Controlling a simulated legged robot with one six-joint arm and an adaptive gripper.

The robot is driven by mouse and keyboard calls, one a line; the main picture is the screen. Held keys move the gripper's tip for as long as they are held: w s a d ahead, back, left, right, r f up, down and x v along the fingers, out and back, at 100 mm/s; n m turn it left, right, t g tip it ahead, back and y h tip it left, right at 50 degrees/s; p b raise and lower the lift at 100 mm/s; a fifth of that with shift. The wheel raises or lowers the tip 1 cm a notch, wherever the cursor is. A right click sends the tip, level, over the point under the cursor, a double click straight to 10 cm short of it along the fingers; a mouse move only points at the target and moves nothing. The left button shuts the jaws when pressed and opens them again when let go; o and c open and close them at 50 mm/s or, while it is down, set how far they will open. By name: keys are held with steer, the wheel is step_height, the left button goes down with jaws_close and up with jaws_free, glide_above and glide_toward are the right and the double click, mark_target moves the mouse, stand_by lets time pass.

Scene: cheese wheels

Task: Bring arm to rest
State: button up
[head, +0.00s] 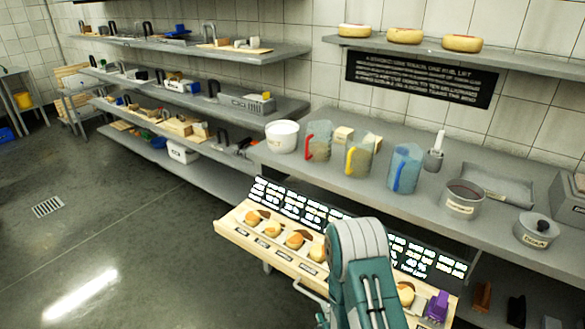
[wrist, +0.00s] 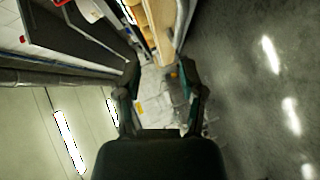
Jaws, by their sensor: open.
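My gripper (wrist: 160,78) is open in the wrist view, its two dark fingers apart, with nothing held between them. Beyond the fingers are a blurred pale area and a wooden edge (wrist: 162,18). In the head view my green and grey arm rises at the bottom, right of centre, in front of a sloping wooden board (head: 235,235); the gripper itself cannot be made out there. Several small round cheese pieces (head: 294,240) lie on the board, and my arm hides part of it. Three cheese wheels (head: 405,36) stand on the upper right wall shelf.
The grey counter (head: 400,200) holds a white bowl (head: 282,136), jugs with red, yellow and blue handles, and pots (head: 463,199). Loaded shelves (head: 190,90) line the wall at left. A purple object (head: 438,305) sits at the board's right end. The floor (head: 110,240) at left is clear.

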steer(key=w+d+r+m+g, duration=0.15)
steer(key=w+r+m, duration=0.3)
steer(key=r, duration=0.65)
steer(key=s+d+r+m+g+h, duration=0.1)
steer(key=s+r+m+g, duration=0.1)
steer(key=r, duration=0.4)
steer(key=s+d+r+m+g+h, duration=0.1)
steer(key=s+r+m+g, duration=0.15)
steer(key=r, duration=0.45)
steer(key=s+d+r+m+g, duration=0.1)
steer(key=s+r+m, duration=0.3)
steer(key=s, duration=0.7)
steer(key=s+d+r+m+g, duration=0.1)
steer(key=s+r+m+g, duration=0.1)
steer(key=s+r, duration=0.6)
steer(key=s+m, duration=0.1)
steer(key=s, duration=0.2)
steer(key=shift+s+d+r+m+g, duration=0.3)
steer(key=shift+s+d+m, duration=0.1)
steer(key=shift+d, duration=0.1)
